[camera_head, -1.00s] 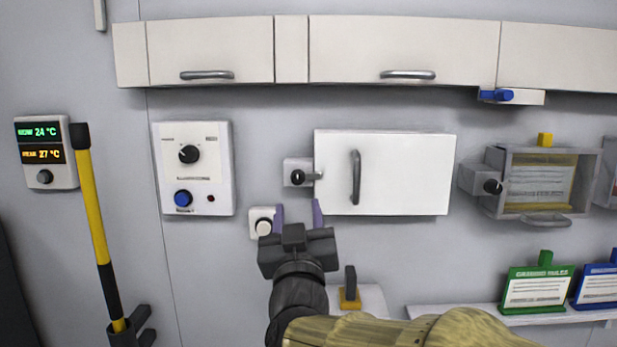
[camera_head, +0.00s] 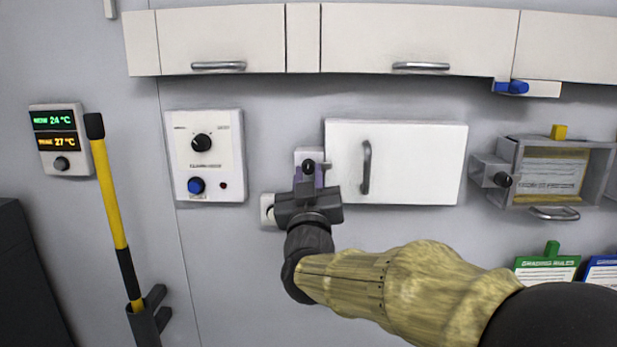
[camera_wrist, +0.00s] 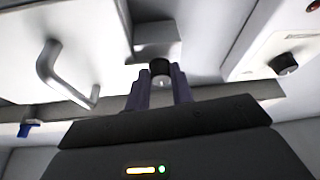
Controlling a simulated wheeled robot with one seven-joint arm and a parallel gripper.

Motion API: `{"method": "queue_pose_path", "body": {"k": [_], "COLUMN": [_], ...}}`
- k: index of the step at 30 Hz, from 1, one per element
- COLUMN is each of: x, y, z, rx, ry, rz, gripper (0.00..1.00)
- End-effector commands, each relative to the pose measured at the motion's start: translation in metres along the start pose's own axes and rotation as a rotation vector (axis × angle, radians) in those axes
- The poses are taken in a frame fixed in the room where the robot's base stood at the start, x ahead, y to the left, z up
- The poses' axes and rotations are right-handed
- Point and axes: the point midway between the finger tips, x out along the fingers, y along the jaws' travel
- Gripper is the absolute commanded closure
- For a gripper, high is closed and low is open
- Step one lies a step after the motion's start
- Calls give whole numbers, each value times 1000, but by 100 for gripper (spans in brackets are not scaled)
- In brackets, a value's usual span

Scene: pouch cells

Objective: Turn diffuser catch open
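The catch is a pale block with a black knob (camera_head: 308,167), at the left edge of a white-doored box (camera_head: 420,160). The door looks closed and has a grey bar handle (camera_head: 366,167). My gripper (camera_head: 308,180) is at the catch, with its purple fingers on both sides of the knob. In the wrist view the black knob (camera_wrist: 160,68) sits between the fingertips, which look closed against it. The catch's lever is hidden behind my gripper, so its angle cannot be told.
A control panel (camera_head: 205,155) with knobs is further left, beside a yellow pole (camera_head: 110,200). A grey framed box (camera_head: 550,170) with its own knob is to the right. Cabinets (camera_head: 220,40) hang above.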

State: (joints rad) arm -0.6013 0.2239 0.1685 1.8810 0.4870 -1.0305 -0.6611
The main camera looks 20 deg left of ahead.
Motion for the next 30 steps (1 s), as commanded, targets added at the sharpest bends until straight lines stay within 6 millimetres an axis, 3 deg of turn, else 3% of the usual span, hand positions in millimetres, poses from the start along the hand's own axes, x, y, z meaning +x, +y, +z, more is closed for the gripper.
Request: {"method": "queue_pose_path", "body": {"k": [16, 30], "x": [-2, -2], "y": [-3, -7], "z": [2, 1], "rx": [87, 429], "ry": [2, 3], "rz": [33, 175], "gripper": [99, 99]}}
